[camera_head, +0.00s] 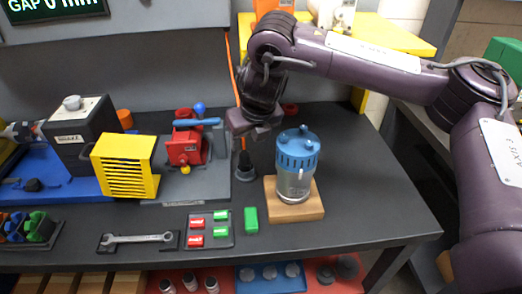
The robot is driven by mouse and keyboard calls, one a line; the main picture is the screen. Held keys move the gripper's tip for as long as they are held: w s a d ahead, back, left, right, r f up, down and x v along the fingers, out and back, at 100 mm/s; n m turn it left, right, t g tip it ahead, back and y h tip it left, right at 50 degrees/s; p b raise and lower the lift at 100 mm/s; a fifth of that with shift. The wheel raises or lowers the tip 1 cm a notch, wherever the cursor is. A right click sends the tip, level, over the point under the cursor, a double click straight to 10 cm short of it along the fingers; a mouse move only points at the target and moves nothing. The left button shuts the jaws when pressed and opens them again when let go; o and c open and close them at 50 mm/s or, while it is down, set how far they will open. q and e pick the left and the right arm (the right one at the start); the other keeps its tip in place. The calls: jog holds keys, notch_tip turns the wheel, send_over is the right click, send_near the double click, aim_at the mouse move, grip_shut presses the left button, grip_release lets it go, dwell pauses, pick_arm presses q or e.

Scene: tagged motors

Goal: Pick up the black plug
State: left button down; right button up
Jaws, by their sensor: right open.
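A small black plug-like piece (245,163) stands upright at the right end of the grey plate, left of the blue-topped motor. My left gripper is out of view.
The blue-and-silver motor (297,165) stands on a wooden block (294,208) just right of the gripper. A red vise (185,145) with a blue bar stands to the left, beside a yellow slatted box (125,166). A green block (251,220) lies in front. The table's right part is clear.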

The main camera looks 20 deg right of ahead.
aim_at(245, 150)
jog(key=shift+w+f, duration=0.1)
jog(key=shift+f, duration=0.1)
jog(key=shift+a+p+x, duration=0.15)
jog(key=shift+p+x, duration=0.05)
jog(key=shift+x, duration=0.4)
jog(key=shift+a+p+x, duration=0.15)
jog(key=shift+x, duration=0.45)
jog(key=x, duration=0.2)
jog(key=p+x, duration=0.1)
jog(key=shift+w+d+f, duration=0.25)
jog(key=shift+d+f, duration=0.05)
jog(key=shift+w+f, duration=0.15)
jog(key=shift+f, duration=0.25)
jog(key=c, duration=1)
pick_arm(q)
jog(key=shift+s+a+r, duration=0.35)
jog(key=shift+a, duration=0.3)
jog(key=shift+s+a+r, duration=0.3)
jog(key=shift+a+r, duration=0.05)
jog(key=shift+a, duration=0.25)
pick_arm(e)
jog(key=shift+c, duration=0.6)
